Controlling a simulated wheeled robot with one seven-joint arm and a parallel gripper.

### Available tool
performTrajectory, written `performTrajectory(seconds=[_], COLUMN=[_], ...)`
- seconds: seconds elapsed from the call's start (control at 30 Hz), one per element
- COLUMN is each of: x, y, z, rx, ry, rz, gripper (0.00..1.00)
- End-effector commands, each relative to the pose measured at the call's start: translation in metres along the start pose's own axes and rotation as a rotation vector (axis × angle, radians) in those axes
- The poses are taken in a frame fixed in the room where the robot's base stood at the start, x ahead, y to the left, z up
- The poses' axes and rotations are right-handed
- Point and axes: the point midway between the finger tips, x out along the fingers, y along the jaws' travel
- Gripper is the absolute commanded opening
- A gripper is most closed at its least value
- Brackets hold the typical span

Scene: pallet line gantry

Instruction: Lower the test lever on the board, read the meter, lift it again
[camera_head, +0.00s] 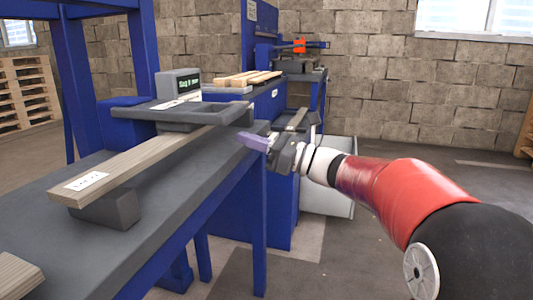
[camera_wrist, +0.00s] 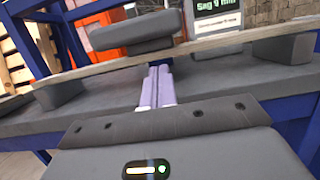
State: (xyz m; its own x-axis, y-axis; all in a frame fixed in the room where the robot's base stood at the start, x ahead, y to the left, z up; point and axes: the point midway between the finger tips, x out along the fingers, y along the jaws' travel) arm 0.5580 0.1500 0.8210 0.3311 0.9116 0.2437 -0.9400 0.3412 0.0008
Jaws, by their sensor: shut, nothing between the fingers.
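A wooden board (camera_head: 130,166) lies across grey supports on the dark bench; it also crosses the wrist view (camera_wrist: 215,45). A dark grey flat bar (camera_head: 175,107), which looks like the test lever, lies over the board's middle with a block beneath it. A grey block (camera_wrist: 120,32) shows over the board in the wrist view; whether it touches the board I cannot tell. The meter (camera_head: 180,86) stands behind; its screen (camera_wrist: 216,10) starts with "Sag", its figure unclear. My gripper (camera_head: 250,142) is shut and empty, its pale purple fingers beside the bench edge, near the bar's right end.
Blue frame posts (camera_head: 75,80) stand at the left of the bench. Several wooden slats (camera_head: 247,78) lie on a second bench behind, with an orange-handled device (camera_head: 299,46) beyond. A pale bin (camera_head: 335,180) stands behind my arm. Stacked pallets (camera_head: 25,90) are far left.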

Motion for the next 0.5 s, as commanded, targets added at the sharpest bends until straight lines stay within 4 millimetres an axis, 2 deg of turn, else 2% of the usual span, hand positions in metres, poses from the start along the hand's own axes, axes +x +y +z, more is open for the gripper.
performTrajectory(seconds=[0.03, 0.2, 0.5], x=[0.002, 0.005, 0.005], y=[0.0, 0.0, 0.0], z=[0.008, 0.021, 0.024], rx=[-0.005, -0.002, -0.001], ry=[0.0, 0.001, 0.001], rz=[0.0, -0.001, 0.0], gripper=[0.0, 0.0, 0.0])
